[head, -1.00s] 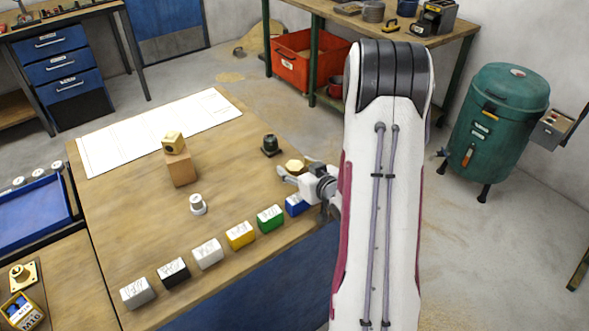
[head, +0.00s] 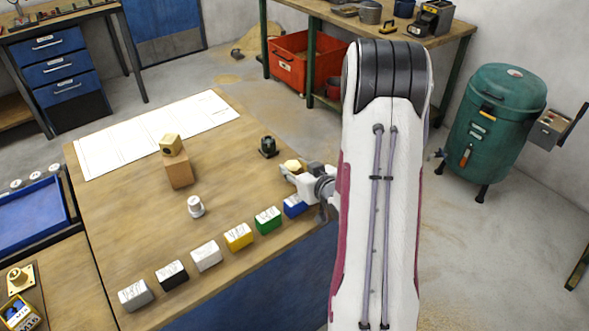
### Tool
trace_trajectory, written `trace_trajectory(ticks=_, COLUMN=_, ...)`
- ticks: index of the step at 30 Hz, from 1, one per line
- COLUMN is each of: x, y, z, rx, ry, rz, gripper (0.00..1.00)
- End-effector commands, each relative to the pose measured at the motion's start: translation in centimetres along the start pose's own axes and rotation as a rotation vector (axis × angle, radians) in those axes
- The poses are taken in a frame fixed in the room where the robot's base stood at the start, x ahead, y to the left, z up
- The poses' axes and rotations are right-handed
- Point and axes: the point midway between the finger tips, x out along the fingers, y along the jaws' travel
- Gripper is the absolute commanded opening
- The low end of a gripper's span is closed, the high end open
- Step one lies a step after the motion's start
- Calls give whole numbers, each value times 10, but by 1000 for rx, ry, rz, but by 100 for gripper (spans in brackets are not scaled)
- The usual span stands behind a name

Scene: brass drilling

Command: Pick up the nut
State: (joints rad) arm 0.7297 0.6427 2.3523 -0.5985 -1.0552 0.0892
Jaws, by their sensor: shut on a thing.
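A brass nut (head: 293,166) is at the right end of the wooden table, at the tips of my gripper (head: 292,172). My gripper comes in from the right and is shut on the nut. Part of the nut is hidden behind the fingers, and I cannot tell whether it touches the table. Another brass piece (head: 170,144) sits on a brown block (head: 178,171) further left.
A row of several coloured blocks runs along the front edge, with the blue one (head: 295,206) just below my gripper. A dark fitting (head: 268,147) stands close behind. A white-grey cylinder (head: 195,207) stands mid-table. White paper (head: 150,136) lies at the back.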

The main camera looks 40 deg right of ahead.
Motion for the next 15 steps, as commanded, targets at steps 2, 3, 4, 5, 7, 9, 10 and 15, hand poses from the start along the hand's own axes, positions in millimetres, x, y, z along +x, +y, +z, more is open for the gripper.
trace_trajectory(ticks=2, x=-2, y=0, z=-6, rx=-1, ry=4, rz=0, gripper=0)
trace_trajectory(ticks=3, x=-2, y=0, z=-8, rx=-1, ry=5, rz=1, gripper=0)
trace_trajectory(ticks=4, x=-3, y=0, z=-10, rx=-1, ry=5, rz=1, gripper=0)
trace_trajectory(ticks=5, x=-4, y=0, z=-12, rx=-1, ry=5, rz=1, gripper=0)
trace_trajectory(ticks=7, x=-6, y=0, z=-17, rx=-2, ry=5, rz=1, gripper=0)
trace_trajectory(ticks=9, x=-9, y=0, z=-23, rx=-2, ry=6, rz=2, gripper=0)
trace_trajectory(ticks=10, x=-10, y=0, z=-26, rx=-2, ry=6, rz=1, gripper=0)
trace_trajectory(ticks=15, x=-17, y=0, z=-43, rx=-2, ry=6, rz=1, gripper=0)
